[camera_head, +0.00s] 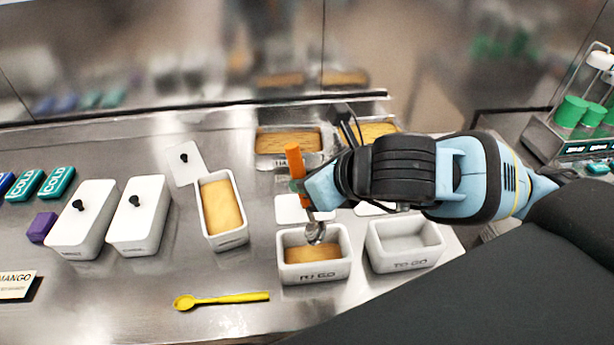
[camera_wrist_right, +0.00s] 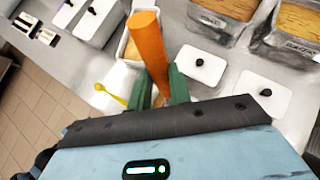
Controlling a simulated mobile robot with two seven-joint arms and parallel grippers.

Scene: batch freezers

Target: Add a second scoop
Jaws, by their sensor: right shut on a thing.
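My right gripper (camera_head: 299,186) is shut on the orange handle of an ice cream scoop (camera_head: 294,160). The handle also stands up between the green fingers in the wrist view (camera_wrist_right: 148,45). The scoop's metal head (camera_head: 316,232) hangs down at the back part of a white TO GO tub (camera_head: 315,278). Yellow-orange ice cream (camera_head: 313,251) lies in that tub. I cannot tell whether the head touches it or holds any. A second TO GO tub (camera_head: 405,265) to the right looks empty. A longer open white tub (camera_head: 237,240) on the left holds yellow ice cream. My left gripper is out of view.
Two lidded white tubs (camera_head: 90,215) stand at left, near teal cold packs (camera_head: 57,182) and a purple block (camera_head: 42,227). A yellow spoon (camera_head: 222,299) lies in front. Loose white lids (camera_head: 186,164) lie behind the tubs. Ice cream wells (camera_head: 288,140) are at the back.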

